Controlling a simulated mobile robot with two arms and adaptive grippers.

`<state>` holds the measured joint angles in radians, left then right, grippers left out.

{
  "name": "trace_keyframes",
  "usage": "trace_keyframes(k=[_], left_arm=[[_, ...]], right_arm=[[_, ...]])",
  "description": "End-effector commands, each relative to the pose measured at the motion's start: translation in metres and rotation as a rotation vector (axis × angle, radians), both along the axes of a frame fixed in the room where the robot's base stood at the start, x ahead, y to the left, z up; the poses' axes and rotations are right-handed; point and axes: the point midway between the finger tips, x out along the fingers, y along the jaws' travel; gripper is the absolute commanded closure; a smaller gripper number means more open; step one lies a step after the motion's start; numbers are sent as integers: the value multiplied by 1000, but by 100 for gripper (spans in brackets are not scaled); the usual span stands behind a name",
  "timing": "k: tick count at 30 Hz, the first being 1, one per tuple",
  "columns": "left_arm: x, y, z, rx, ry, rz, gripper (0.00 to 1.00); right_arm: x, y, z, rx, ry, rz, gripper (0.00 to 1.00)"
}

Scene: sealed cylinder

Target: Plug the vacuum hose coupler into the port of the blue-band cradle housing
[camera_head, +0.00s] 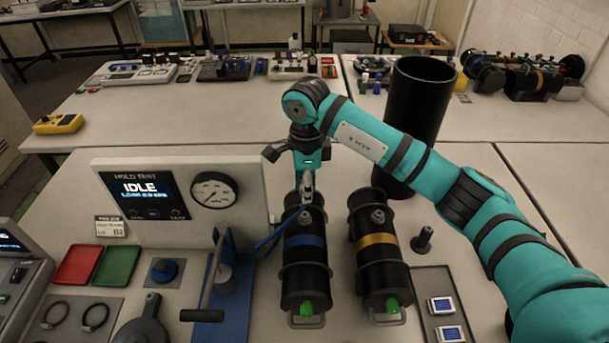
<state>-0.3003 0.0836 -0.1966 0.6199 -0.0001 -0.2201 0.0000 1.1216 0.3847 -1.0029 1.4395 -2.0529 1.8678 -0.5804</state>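The blue-band cradle housing (305,262) is a black cylinder lying in a cradle near the middle of the table, with a metal port (304,217) on top. A thin blue hose (270,241) runs from the left up to the area just above this port. My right gripper (307,193) points down there, its fingers close together around the small hose coupler at the hose's end. The fingers mostly hide the coupler. It is at or just above the port; I cannot tell if it is seated. My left gripper is not in view.
A yellow-band housing (378,258) lies to the right, beside a tall black cylinder (414,115) and a small black peg (422,240). A hold-test panel reading IDLE (150,188) and a blue-based lever press (220,290) stand left. Red and green trays lie farther left.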

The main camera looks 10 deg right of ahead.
Motion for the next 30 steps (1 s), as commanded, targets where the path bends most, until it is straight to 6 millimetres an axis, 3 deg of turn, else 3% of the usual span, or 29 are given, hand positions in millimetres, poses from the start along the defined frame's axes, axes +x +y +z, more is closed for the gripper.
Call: trace_keyframes(k=[4, 17, 30], left_arm=[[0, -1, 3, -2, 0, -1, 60], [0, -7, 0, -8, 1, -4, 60], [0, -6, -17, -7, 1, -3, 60]], right_arm=[[4, 3, 1, -1, 0, -73, 100], [4, 3, -2, 0, -1, -72, 100], [4, 3, -36, 1, -1, -71, 100]])
